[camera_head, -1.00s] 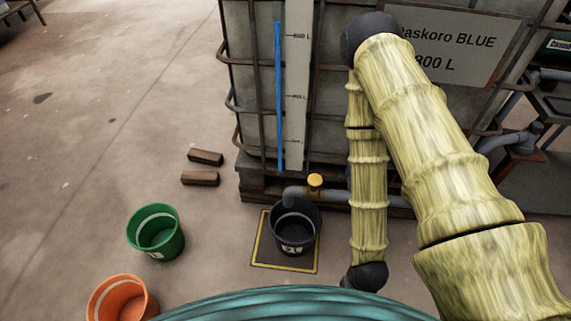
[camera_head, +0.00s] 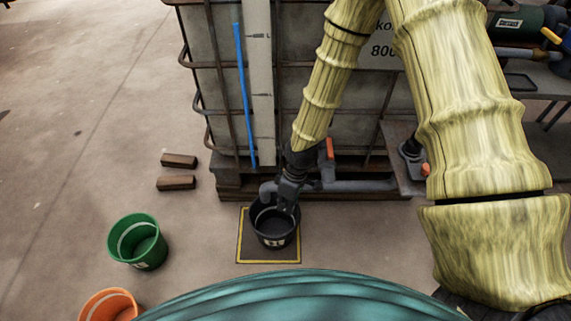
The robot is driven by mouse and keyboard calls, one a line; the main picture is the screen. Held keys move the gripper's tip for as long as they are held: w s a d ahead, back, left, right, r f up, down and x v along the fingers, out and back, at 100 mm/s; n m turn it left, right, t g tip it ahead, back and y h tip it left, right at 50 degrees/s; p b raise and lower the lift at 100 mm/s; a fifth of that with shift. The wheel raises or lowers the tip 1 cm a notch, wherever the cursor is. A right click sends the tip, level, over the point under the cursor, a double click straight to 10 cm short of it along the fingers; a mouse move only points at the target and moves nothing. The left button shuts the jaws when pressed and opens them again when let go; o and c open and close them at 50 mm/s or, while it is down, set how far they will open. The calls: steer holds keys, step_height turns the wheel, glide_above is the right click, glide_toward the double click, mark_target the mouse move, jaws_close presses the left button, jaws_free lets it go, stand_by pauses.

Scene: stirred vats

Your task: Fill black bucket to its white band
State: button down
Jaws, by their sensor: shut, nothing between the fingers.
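The black bucket (camera_head: 275,239) stands upright on a dark, yellow-edged mat (camera_head: 240,250) in front of the tank. A pale arc of its white band shows inside the bucket. The inside is dark, and I cannot tell the liquid level. A grey outlet pipe (camera_head: 350,185) runs along the tank's base, with its spout (camera_head: 267,189) at the bucket's back rim. An upright orange handle (camera_head: 330,148) shows above the pipe. My gripper (camera_head: 287,206) is shut and empty, pointing down in front of the spout and overlapping the bucket's back rim in view. It hides part of the pipe.
The caged tank (camera_head: 290,90) has a level scale (camera_head: 260,80) with a blue strip (camera_head: 243,90). A green bucket (camera_head: 150,255) and an orange bucket (camera_head: 105,308) stand at left. Two brown blocks (camera_head: 178,160) lie on the floor.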

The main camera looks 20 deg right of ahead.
steer(key=w+d+r+n+h, duration=0.1)
steer(key=w+d+r+n, duration=0.1)
steer(key=w+r, duration=0.5)
steer(key=w+d+r+n+t+h+p, duration=0.1)
steer(key=w+r+n, duration=0.2)
steer(key=w+r, duration=0.4)
steer(key=shift+d+r, duration=0.4)
step_height(320, 180, down, 14)
steer(key=shift+f+b, duration=0.1)
steer(key=shift+b, duration=0.75)
steer(key=shift+s, duration=0.1)
steer(key=shift+f, duration=1.15)
stand_by(3.5)
